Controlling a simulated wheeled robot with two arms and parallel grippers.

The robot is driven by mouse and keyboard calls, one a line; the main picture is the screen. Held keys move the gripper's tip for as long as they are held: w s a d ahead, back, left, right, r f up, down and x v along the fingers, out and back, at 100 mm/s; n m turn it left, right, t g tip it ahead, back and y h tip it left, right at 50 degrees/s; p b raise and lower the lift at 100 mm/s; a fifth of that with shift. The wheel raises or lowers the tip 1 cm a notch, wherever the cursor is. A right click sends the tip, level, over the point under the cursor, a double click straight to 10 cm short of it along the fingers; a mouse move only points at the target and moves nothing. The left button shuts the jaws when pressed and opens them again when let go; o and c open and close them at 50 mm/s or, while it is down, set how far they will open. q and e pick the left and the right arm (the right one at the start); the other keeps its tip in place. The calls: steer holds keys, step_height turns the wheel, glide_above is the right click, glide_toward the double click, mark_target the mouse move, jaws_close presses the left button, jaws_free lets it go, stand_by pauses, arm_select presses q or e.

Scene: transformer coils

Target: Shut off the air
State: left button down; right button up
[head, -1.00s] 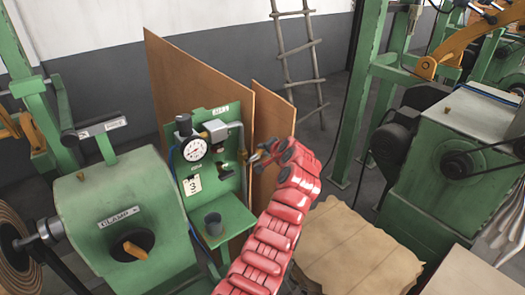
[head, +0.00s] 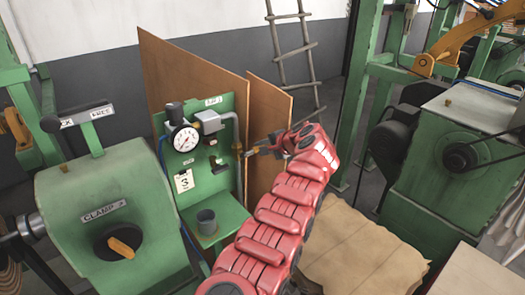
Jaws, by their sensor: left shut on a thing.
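The green air panel (head: 224,105) stands by the brown boards, with a round white gauge (head: 185,139) under a black knob and a grey pipe (head: 237,128) on its right edge. A small brass valve (head: 248,153) sits at the pipe's lower part. My left gripper (head: 262,147), on the red arm, reaches it from the right and is shut at the valve's handle. The handle is small and mostly hidden by the fingers, so its angle cannot be told. The gauge needle is too small to read. My right gripper is not in view.
A grey cup (head: 206,222) stands on the panel's green shelf (head: 226,216). A green machine with a CLAMP knob (head: 122,243) is at the left. Brown boards (head: 268,125) stand close behind my gripper. Stacked brown sheets (head: 350,250) lie right of my arm.

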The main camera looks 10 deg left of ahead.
arm_select(q)
steer(key=shift+f, duration=0.1)
stand_by(0.5)
steer(key=c, duration=0.7)
jaws_free()
steer(key=shift+c, duration=0.2)
steer(key=shift+d, duration=0.1)
steer(key=b+v, duration=0.5)
steer(key=v, duration=1.2)
steer(key=shift+d, duration=0.1)
